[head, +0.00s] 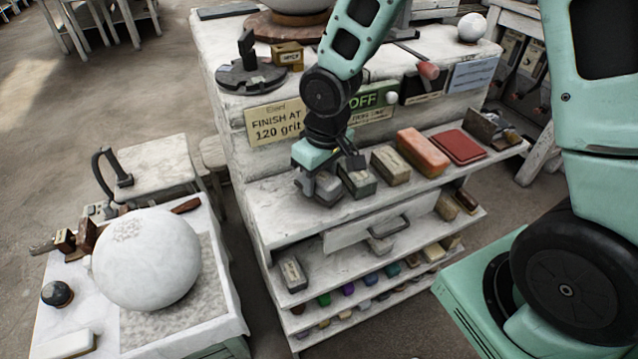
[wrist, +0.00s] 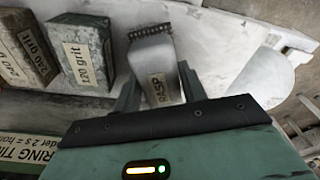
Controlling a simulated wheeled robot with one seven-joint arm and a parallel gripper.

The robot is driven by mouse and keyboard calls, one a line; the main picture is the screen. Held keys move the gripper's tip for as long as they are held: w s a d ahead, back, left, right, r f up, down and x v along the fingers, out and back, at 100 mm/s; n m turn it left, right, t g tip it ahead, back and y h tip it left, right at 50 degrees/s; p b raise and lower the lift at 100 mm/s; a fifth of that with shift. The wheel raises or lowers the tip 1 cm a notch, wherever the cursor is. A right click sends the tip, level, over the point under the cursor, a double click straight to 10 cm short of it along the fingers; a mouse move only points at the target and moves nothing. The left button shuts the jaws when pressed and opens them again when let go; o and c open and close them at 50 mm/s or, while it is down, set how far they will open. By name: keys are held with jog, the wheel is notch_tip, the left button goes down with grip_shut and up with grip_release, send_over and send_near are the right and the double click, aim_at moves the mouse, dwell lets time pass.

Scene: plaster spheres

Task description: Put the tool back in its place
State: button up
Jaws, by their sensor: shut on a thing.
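My gripper (head: 325,174) is over the left end of the upper shelf of a white plaster-stained bench. In the wrist view its two fingers (wrist: 158,84) are shut on a grey block labelled RASP (wrist: 152,62), with a dark toothed edge at its far end. The rasp block also shows under my gripper in the head view (head: 325,190), partly hidden by the fingers. It is at or close to the shelf surface (head: 285,212); I cannot tell whether it touches. A green 120 grit block (head: 358,180) stands just right of it, also seen in the wrist view (wrist: 80,62).
Farther right on the shelf are a 240 grit block (head: 390,165), an orange block (head: 423,152) and a red pad (head: 459,146). A drawer (head: 365,232) and lower shelves with several small items are below. A large plaster sphere (head: 147,260) stands on the left table.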

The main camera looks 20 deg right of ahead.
aim_at(324, 177)
notch_tip(324, 177, down, 2)
jog(key=shift+c, duration=0.5)
jog(key=o, duration=1.1)
jog(key=r, duration=0.3)
jog(key=r+p, duration=0.1)
jog(key=r, duration=0.3)
jog(key=s+r, duration=0.1)
jog(key=r, duration=0.2)
jog(key=shift+d+r, duration=0.25)
jog(key=shift+r, duration=0.05)
jog(key=shift+s+a+r, duration=0.1)
jog(key=shift+s+r, duration=0.15)
jog(key=shift+r, duration=0.45)
jog(key=s+a+r+n, duration=0.1)
jog(key=s+a, duration=0.1)
jog(key=s, duration=0.4)
jog(key=s+a+n, duration=0.1)
jog(key=s+a, duration=0.1)
jog(key=s, duration=0.4)
jog(key=s+a+r+n+g, duration=0.1)
jog(key=s+a, duration=0.1)
jog(key=s, duration=0.4)
jog(key=shift+s+a+r, duration=0.25)
jog(key=shift+a+r, duration=0.05)
jog(key=shift+a, duration=0.05)
